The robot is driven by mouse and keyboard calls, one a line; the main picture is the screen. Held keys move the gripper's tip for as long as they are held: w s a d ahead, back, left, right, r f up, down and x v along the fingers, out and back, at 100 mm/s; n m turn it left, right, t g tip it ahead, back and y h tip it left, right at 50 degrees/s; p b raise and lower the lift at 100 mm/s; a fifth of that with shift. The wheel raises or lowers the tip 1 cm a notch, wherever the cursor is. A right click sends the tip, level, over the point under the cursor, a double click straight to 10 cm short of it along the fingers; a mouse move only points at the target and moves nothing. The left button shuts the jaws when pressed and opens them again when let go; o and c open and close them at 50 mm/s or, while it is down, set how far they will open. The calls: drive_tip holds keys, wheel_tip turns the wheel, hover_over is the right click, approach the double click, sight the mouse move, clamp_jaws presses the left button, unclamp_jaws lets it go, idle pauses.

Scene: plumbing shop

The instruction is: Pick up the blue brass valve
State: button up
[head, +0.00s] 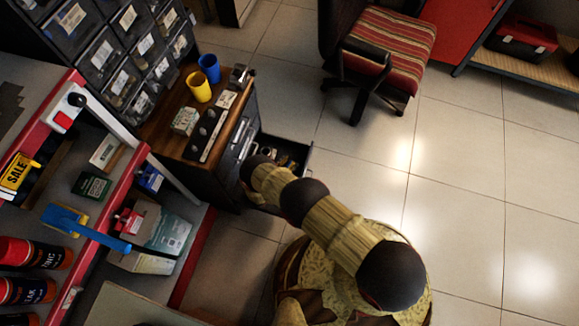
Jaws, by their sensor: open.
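I cannot make out the blue brass valve for certain. An open drawer (308,158) of the dark cabinet holds small metallic and brass-coloured pieces, too small and partly covered to tell apart. My arm reaches from the lower right up to this drawer, and its far end is at the drawer's left side. My gripper is hidden behind the arm. A blue long-handled object (85,226) with yellow beside it lies on the red-edged counter at left; I cannot tell what it is.
The wooden cabinet top (172,142) carries a blue cup (209,68), a yellow cup (198,86) and small boxes. Black parts bins (100,55) stand behind. A striped chair (388,45) stands at top. The tiled floor (460,190) at right is clear.

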drive_tip(key=shift+c, duration=0.7)
clamp_jaws()
